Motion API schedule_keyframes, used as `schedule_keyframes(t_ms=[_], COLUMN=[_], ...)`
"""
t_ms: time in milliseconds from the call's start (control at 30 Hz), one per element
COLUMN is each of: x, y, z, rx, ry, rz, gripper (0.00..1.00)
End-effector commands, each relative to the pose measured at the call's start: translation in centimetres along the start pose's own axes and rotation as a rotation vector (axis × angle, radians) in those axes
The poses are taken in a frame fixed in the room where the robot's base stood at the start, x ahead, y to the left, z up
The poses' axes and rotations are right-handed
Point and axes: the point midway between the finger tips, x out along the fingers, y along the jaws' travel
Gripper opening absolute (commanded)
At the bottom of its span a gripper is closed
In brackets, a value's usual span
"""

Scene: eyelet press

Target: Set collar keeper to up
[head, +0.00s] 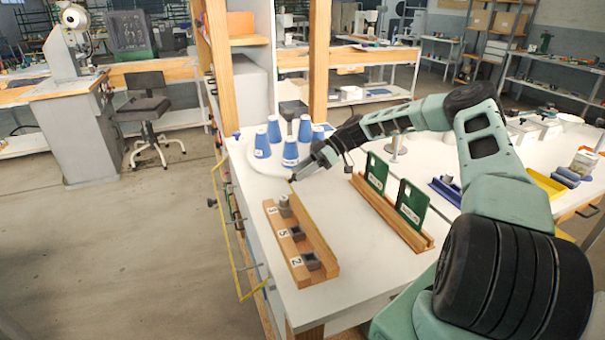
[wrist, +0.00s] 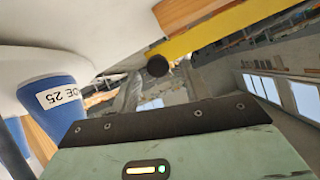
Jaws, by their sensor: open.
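I cannot pick out for certain which part is the collar keeper, or whether it is up. My gripper (head: 293,178) is open, over the white bench just behind the wooden block with numbered sockets (head: 318,257) and beside the blue cones (head: 290,152). No held thing shows. In the wrist view a round black knob (wrist: 157,66) shows beyond the gripper, by a yellow strip (wrist: 215,32). A blue cone with a white label (wrist: 52,102) is close at the left. The gripper's housing fills the bottom of that view, and its fingertips are not clear there.
Green cards (head: 412,203) stand in a wooden rail (head: 388,222) right of the block. A blue holder (head: 444,193) and yellow tray (head: 545,184) lie farther right. Wooden posts (head: 319,60) rise at the back. The bench between block and rail is clear.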

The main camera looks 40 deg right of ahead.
Motion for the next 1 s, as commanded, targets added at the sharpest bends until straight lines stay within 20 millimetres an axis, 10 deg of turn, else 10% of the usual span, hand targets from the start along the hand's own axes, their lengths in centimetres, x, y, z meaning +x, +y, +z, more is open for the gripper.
schedule_keyframes(t_ms=[500, 1000], x=[-4.2, -4.4], y=[-1.9, -2.2], z=[-7.0, -7.7], rx=[-0.001, 0.027], ry=[-0.001, -0.010], rz=[0.002, -0.004], gripper=[0.46, 0.46])
